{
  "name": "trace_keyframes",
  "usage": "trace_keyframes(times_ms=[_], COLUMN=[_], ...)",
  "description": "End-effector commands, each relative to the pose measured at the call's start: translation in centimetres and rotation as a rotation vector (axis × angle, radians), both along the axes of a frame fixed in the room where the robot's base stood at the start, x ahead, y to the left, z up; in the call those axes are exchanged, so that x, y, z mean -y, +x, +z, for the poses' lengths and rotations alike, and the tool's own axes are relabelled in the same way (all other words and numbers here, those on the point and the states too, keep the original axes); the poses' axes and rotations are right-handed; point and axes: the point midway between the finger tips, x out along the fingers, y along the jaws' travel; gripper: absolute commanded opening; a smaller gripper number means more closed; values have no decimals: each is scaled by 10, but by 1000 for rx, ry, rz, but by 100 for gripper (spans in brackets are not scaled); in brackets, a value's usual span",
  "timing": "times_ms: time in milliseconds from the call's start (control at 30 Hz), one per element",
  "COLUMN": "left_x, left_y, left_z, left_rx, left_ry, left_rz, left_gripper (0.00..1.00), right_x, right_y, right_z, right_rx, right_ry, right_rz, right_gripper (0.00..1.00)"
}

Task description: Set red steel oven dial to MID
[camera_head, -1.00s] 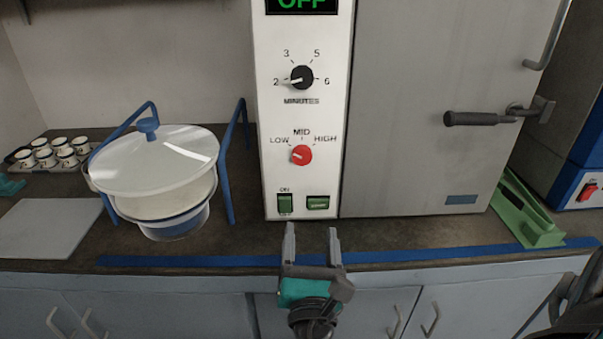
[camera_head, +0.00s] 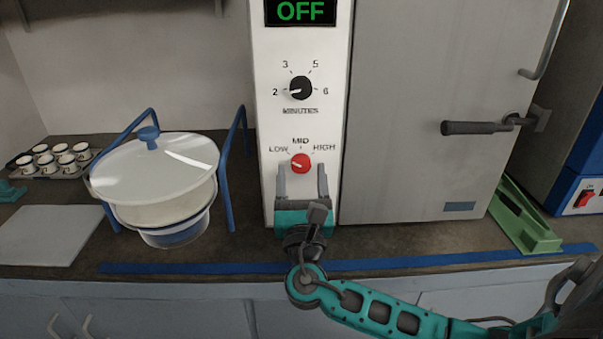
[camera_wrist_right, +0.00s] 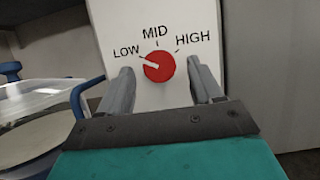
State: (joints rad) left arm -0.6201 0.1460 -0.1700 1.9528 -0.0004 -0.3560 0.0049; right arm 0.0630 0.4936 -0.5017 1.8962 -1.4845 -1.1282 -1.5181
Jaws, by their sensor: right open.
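The red dial (camera_head: 301,163) sits low on the white control panel (camera_head: 272,130) of the steel oven, under the LOW, MID and HIGH marks. In the right wrist view the red dial (camera_wrist_right: 159,66) shows a white pointer line towards LOW. My right gripper (camera_head: 302,170) is open in front of the panel, its fingers pointing up at the dial. In the right wrist view the fingers (camera_wrist_right: 160,80) stand left and right of the dial with clear gaps; I cannot tell whether they reach its depth. My left gripper is not in view.
The black minutes dial (camera_head: 301,88) is above the red one, and the display (camera_head: 300,12) reads OFF. The oven door handle (camera_head: 478,127) is to the right. A lidded white pot (camera_head: 155,180) in a blue frame stands left. A green tray (camera_head: 527,222) lies right.

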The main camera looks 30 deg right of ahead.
Motion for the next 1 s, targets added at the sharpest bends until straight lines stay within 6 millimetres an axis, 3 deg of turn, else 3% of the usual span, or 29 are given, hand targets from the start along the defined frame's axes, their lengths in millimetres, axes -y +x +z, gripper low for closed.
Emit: trace_keyframes(times_ms=[367, 900, 1000], left_x=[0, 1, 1], left_y=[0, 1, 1], left_z=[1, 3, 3], left_rx=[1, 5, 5], left_ry=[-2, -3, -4], left_rz=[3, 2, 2], left_gripper=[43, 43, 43], right_x=[3, 3, 3], right_y=[5, 4, 4], right_z=[2, 2, 2], right_rx=[0, 0, 0], right_ry=[0, 1, 1], right_rz=[0, 0, 0], right_gripper=[65, 13, 9])
